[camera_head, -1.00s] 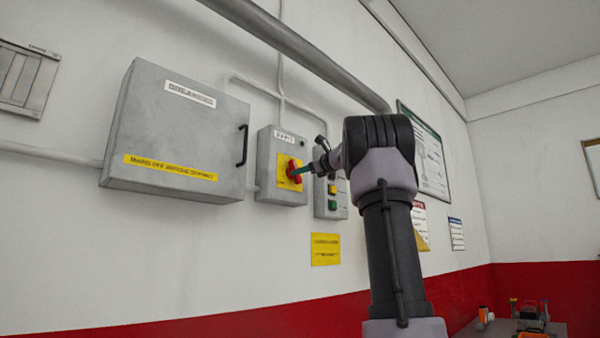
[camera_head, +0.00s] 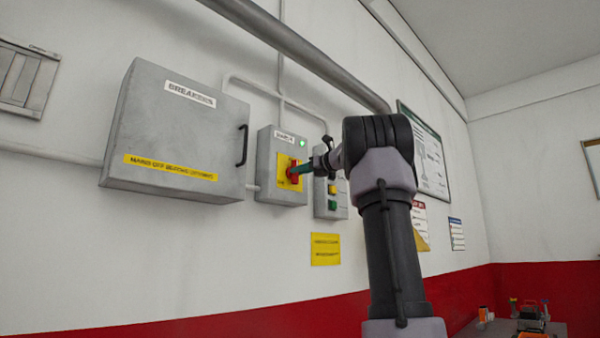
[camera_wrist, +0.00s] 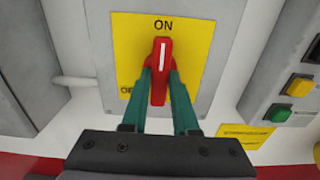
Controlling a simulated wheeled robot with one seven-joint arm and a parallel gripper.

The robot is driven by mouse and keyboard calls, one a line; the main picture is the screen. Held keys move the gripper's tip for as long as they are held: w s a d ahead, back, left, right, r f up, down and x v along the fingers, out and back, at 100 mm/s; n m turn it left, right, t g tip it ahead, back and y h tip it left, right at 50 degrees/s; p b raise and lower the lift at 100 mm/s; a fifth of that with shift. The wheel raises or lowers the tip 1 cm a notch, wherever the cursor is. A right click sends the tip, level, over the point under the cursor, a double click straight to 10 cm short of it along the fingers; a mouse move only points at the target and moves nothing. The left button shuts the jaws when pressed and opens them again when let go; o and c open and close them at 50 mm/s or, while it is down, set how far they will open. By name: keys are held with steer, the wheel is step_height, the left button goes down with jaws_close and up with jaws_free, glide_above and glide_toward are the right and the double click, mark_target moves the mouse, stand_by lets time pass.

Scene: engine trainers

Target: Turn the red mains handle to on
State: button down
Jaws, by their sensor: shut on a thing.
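The red mains handle (camera_head: 294,172) sits on a yellow plate on the front of a grey switch box (camera_head: 266,166). In the wrist view the handle (camera_wrist: 161,64) stands upright, its white line pointing at the word ON. A green lamp (camera_head: 302,143) is lit at the box's upper right. My gripper (camera_head: 302,169) has its green fingers on both sides of the handle, shut on it; they also show in the wrist view (camera_wrist: 160,88). The lower part of the plate is partly hidden behind the fingers.
A large grey breaker cabinet (camera_head: 180,135) is on the wall to the left. A button box (camera_head: 330,197) with yellow and green buttons is close on the right. Pipes (camera_head: 305,55) run above. A yellow label (camera_head: 325,249) is below.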

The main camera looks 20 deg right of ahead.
steer(key=shift+f, duration=0.1)
steer(key=c, duration=0.7)
jaws_free()
steer(key=shift+s, duration=0.1)
steer(key=v, duration=1)
steer(key=shift+s+d, duration=0.15)
steer(key=shift+s, duration=0.1)
